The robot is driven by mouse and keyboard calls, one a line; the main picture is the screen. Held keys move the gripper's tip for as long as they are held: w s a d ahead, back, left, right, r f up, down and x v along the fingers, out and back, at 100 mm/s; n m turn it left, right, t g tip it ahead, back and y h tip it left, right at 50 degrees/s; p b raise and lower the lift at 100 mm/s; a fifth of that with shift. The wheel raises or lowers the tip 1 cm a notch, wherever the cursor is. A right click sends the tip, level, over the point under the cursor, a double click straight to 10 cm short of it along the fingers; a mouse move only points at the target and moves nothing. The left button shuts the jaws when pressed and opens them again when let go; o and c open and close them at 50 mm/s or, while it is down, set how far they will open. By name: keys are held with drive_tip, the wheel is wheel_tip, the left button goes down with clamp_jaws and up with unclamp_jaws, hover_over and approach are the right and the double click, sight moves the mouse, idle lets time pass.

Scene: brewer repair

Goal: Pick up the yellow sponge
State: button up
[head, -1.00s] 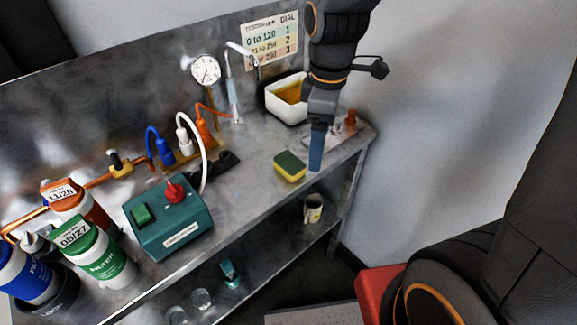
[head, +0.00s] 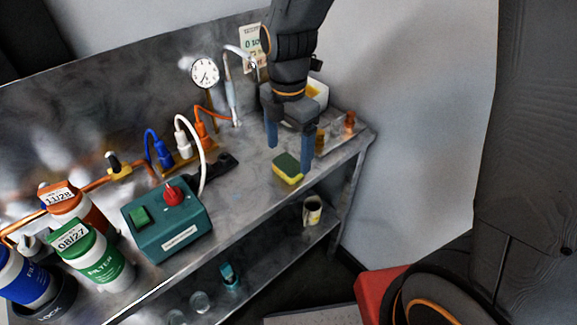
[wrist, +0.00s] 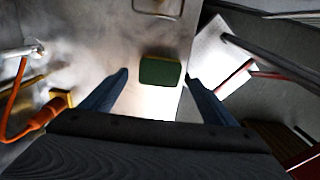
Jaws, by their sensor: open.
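The yellow sponge (head: 289,174) lies flat on the metal counter near its front edge, with a dark green top layer and yellow sides. In the wrist view the sponge (wrist: 160,72) shows its green face, ahead of the fingertips and between their lines. My gripper (head: 289,150) is open and empty, with its two blue fingers apart and pointing down above the counter. In the head view one finger is at the upper left of the sponge and the other just right of it. In the wrist view the gripper (wrist: 160,80) touches nothing that I can see.
The metal counter (head: 240,185) is bare around the sponge. A teal box with a red knob (head: 167,220) stands to the left. A pale container (head: 314,92) is behind my gripper, with small orange items (head: 350,122) at the right end. A mug (head: 312,211) sits on the lower shelf.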

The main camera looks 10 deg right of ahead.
sight(288, 163)
drive_tip(key=shift+f, duration=1.55)
drive_tip(key=c, duration=1.2)
drive_tip(key=shift+r, duration=0.1)
wheel_tip(288, 163, up, 10)
drive_tip(key=shift+b, duration=0.45)
drive_tip(key=o, duration=0.3)
drive_tip(key=shift+c, duration=0.7)
